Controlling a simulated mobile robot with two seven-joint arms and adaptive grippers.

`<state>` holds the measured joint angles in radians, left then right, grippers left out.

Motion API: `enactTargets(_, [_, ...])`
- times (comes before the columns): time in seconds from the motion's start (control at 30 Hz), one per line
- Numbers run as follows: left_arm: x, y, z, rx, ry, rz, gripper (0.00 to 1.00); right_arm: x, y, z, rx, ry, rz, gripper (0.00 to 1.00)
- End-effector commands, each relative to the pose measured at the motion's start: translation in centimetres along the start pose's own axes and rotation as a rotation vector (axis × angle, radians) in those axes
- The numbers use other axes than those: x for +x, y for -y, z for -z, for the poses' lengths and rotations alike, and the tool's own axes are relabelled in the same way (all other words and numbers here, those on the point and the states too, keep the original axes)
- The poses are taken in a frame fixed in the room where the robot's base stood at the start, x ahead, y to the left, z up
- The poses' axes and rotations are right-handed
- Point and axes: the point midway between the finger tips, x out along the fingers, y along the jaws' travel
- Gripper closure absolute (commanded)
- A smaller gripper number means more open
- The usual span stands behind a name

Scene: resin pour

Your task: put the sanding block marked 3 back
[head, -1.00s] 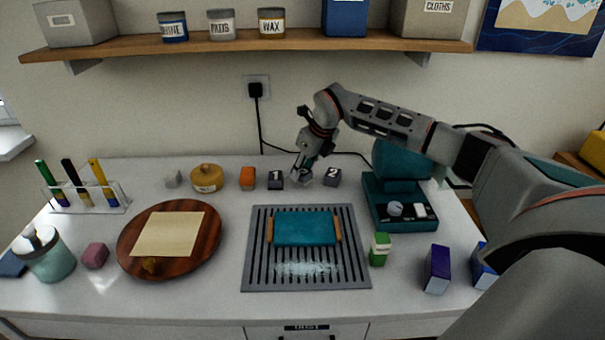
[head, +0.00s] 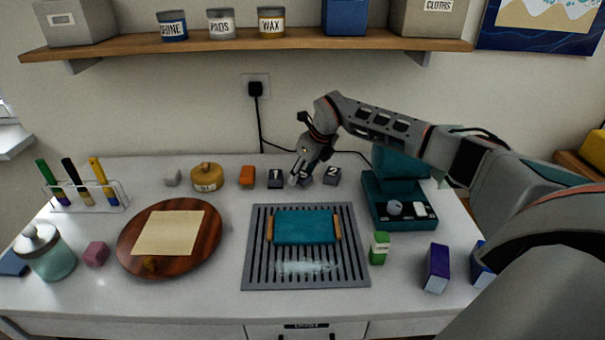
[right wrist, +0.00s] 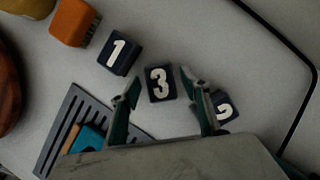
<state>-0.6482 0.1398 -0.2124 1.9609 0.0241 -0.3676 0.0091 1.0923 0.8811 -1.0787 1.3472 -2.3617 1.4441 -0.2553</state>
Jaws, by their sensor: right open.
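The sanding block marked 3 (right wrist: 160,84) is a dark block with a white numeral. It stands on the white worktop between the block marked 1 (right wrist: 119,53) and the block marked 2 (right wrist: 224,106). In the head view the block marked 3 (head: 305,178) is partly hidden by my right gripper (head: 303,178). In the right wrist view my right gripper (right wrist: 160,88) is open, with one finger on each side of the block marked 3 and small gaps showing. Blocks 1 (head: 275,179) and 2 (head: 332,177) also show in the head view. My left gripper is not in view.
An orange brush (head: 247,176) and a tan round tin (head: 207,177) stand left of the blocks. A slotted grey grate (head: 258,272) with a teal piece (head: 304,228) lies in front. A teal machine (head: 378,207) stands at the right. A black cord runs behind.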

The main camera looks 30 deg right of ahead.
Motion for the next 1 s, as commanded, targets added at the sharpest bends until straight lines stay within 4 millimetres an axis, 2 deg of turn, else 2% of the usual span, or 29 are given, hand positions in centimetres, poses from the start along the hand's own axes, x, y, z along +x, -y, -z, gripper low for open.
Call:
enactTargets(0.17, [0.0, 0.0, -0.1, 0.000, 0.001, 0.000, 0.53, -2.3, 0.2, -0.1, 0.000, 0.004, 0.003, 0.54])
enactTargets(0.4, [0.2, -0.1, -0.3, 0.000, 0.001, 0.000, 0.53, -7.2, 0.1, -0.1, 0.000, 0.004, 0.002, 0.54])
enactTargets(0.6, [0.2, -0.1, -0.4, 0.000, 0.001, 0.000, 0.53, -10.5, 0.1, -0.1, -0.001, 0.003, 0.002, 0.54])
enactTargets(0.8, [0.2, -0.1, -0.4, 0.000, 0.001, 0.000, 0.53, -12.0, 0.1, -0.1, 0.000, 0.002, 0.001, 0.54])
enactTargets(1.0, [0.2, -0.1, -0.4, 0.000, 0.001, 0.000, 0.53, -12.1, 0.0, 0.0, 0.000, 0.000, 0.000, 0.54])
